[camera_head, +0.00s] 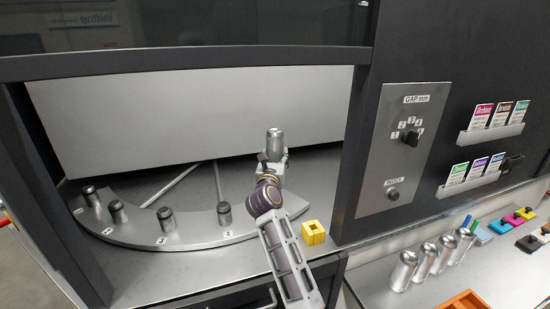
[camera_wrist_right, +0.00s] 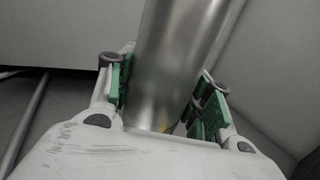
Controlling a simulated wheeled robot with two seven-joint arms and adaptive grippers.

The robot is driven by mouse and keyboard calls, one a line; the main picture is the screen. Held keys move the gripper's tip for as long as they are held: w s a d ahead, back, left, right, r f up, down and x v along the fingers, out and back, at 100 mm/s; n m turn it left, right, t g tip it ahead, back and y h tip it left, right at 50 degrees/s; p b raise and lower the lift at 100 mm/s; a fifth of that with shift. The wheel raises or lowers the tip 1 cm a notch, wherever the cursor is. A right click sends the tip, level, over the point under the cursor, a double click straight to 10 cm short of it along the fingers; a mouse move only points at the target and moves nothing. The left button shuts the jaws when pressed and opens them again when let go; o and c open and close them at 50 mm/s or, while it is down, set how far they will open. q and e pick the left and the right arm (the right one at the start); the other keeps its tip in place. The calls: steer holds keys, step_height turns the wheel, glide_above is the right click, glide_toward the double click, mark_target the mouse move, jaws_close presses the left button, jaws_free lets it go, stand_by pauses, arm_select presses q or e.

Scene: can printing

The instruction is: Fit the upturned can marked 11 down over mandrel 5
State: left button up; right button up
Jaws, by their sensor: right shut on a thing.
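A silver can (camera_head: 274,143) is held upright at the end of my right arm, above the machine's metal deck. Its mark is not readable. My right gripper (camera_head: 272,160) is shut on it; in the right wrist view the can (camera_wrist_right: 170,65) stands between the green finger pads. Several dark-topped mandrels (camera_head: 224,214) stand along the curved grey plate (camera_head: 185,243), to the left of the gripper. Their number labels are too small to read surely, so I cannot tell which is mandrel 5; my arm may hide part of the plate. My left gripper is out of view.
A yellow block (camera_head: 313,232) sits on the deck right of my forearm. A dark frame with a GAP dial panel (camera_head: 407,140) stands to the right. Several silver cans (camera_head: 403,270) stand on the right counter, near an orange tray (camera_head: 464,301). A dark beam crosses above the opening.

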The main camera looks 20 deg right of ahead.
steer(key=shift+f, duration=0.2)
steer(key=shift+f+b, duration=0.3)
steer(key=shift+b, duration=0.15)
steer(key=shift+f+b, duration=2.15)
steer(key=shift+f, duration=0.3)
steer(key=shift+p, duration=0.45)
